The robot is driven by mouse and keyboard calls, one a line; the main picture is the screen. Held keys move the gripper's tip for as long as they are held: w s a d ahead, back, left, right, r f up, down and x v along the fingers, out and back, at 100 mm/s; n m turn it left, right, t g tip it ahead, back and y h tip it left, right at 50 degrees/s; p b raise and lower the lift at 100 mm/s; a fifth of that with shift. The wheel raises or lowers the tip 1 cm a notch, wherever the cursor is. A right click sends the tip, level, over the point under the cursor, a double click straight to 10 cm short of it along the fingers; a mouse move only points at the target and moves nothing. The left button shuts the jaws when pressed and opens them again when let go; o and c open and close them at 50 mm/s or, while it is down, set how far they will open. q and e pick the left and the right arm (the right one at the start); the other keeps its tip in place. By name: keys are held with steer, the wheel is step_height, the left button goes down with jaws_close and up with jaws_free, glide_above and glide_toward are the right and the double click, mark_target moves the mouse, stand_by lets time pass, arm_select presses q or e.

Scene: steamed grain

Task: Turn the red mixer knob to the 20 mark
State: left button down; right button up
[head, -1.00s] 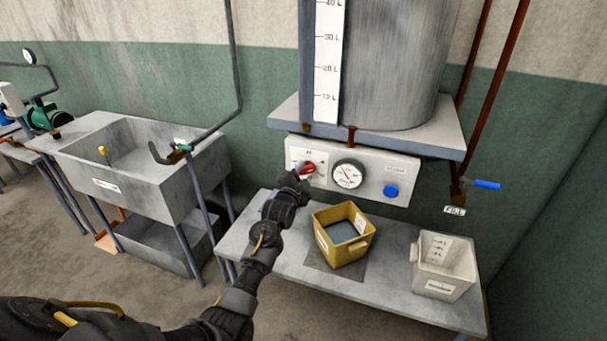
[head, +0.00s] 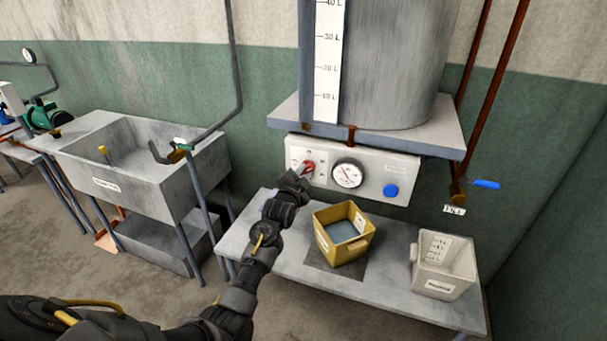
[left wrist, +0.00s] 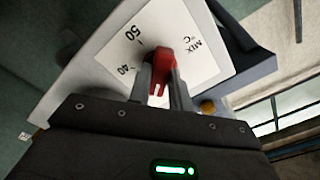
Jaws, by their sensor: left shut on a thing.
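The red mixer knob (head: 309,167) sits at the left of the pale control panel (head: 371,191) under the large grey tank. It also shows in the left wrist view (left wrist: 164,65), in front of a white dial plate (left wrist: 185,40) marked "MIX °C", with 40 and 50 readable. The 20 mark is not visible there. My left gripper (left wrist: 164,88) is shut on the knob, one finger on each side. In the head view my left gripper (head: 300,175) reaches the knob from below left. My right gripper is not in view.
A round gauge (head: 347,174) and a blue button (head: 391,191) are right of the knob. A yellow bin (head: 328,241) and a white bin (head: 459,281) stand on the grey table (head: 407,289) below. A steel sink (head: 165,190) is at left.

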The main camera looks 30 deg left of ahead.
arm_select(q)
steer(key=n, duration=0.5)
steer(key=shift+n+p, duration=0.45)
steer(key=shift+n, duration=2.05)
steer(key=c, duration=1.3)
jaws_free()
steer(key=shift+s, duration=0.1)
steer(key=shift+s+d+b, duration=0.2)
steer(key=shift+s+b, duration=0.25)
steer(key=shift+s, duration=1.3)
steer(key=shift+s+d+b, duration=0.2)
steer(key=shift+s+b, duration=0.2)
steer(key=shift+s, duration=1.35)
steer(key=shift+s+d+b, duration=0.2)
steer(key=shift+s+b, duration=0.25)
steer(key=shift+s, duration=1.3)
